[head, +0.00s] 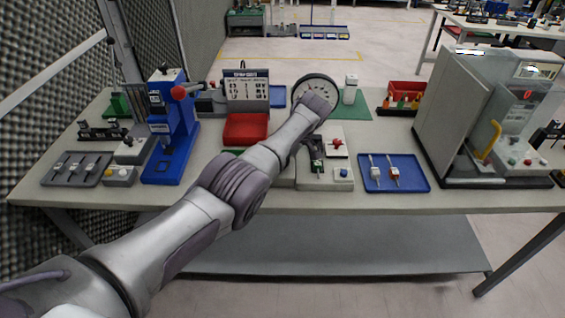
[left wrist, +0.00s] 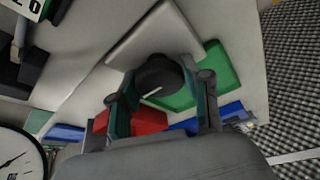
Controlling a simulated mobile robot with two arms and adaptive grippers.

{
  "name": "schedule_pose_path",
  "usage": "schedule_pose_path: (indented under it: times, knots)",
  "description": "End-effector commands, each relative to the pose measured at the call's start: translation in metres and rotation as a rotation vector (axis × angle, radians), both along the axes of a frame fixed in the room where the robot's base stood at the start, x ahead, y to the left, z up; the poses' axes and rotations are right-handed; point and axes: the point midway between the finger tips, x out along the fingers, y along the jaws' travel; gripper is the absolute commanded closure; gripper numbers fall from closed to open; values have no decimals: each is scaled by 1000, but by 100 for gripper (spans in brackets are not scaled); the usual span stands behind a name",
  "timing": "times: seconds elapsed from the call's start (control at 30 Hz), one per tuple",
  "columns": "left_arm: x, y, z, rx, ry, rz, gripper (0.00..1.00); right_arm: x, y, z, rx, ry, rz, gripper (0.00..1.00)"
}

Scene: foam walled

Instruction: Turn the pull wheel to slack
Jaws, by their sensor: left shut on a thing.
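The pull wheel looks to be the round black knob (left wrist: 158,72) with a white pointer line, seen in the left wrist view on a light grey plate (left wrist: 150,32). My left gripper (left wrist: 163,84) has its two fingers on either side of this knob and is shut on it. In the head view my left arm reaches across the bench from the lower left. It hides the knob and most of the gripper there. My right gripper is in neither view.
A round dial (head: 315,91) stands behind my wrist. A light box with coloured knobs (head: 325,178), a blue tray (head: 394,184) and a clear-sided machine (head: 490,110) lie to the right.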

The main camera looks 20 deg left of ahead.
Motion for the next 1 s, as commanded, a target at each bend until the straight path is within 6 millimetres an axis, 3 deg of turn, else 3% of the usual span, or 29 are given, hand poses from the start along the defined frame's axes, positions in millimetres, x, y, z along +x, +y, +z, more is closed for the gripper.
schedule_pose_path:
  times: [0.33, 0.37, 0.5, 0.83, 1.0]
  knots:
    - [1, 1, 2, 1, -4, 4, 87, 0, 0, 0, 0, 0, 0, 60]
    - [1, 1, 2, 1, -5, 3, 47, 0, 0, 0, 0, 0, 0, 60]
    - [1, 1, 2, 1, -4, 3, 26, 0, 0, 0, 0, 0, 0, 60]
    - [0, -1, 3, 0, -2, 1, 26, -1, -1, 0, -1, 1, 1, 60]
    - [0, -8, 21, -1, -5, 0, 26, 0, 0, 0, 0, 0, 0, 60]
